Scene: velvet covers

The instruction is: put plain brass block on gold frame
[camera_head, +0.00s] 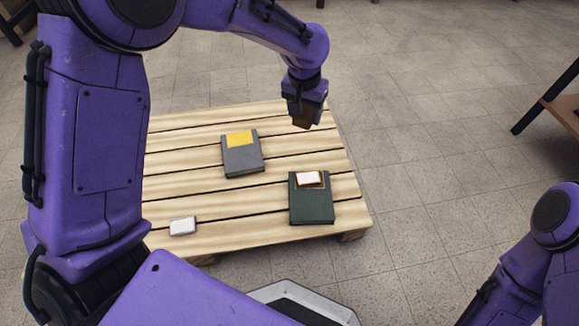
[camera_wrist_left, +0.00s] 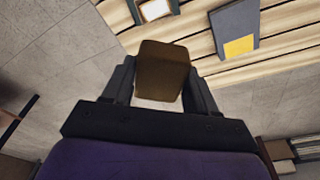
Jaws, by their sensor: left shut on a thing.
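My left gripper (camera_head: 306,107) is shut on the plain brass block (camera_head: 301,122), dark brown-gold here. It holds the block over the far right edge of the pallet. A grey cover (camera_head: 243,162) with a bright gold-yellow square (camera_head: 239,138) lies on the pallet, left of the gripper. A dark green cover (camera_head: 311,208) lies nearer me; a white piece (camera_head: 309,177) with a brownish-gold border is on it. I cannot tell which is the gold frame. My right gripper is out of view.
The slatted wooden pallet (camera_head: 200,205) stands low on the tiled floor. A small silver-white block (camera_head: 183,226) lies near its front left. Bare slats surround the covers. A wooden table with dark legs (camera_head: 565,106) stands at the far right.

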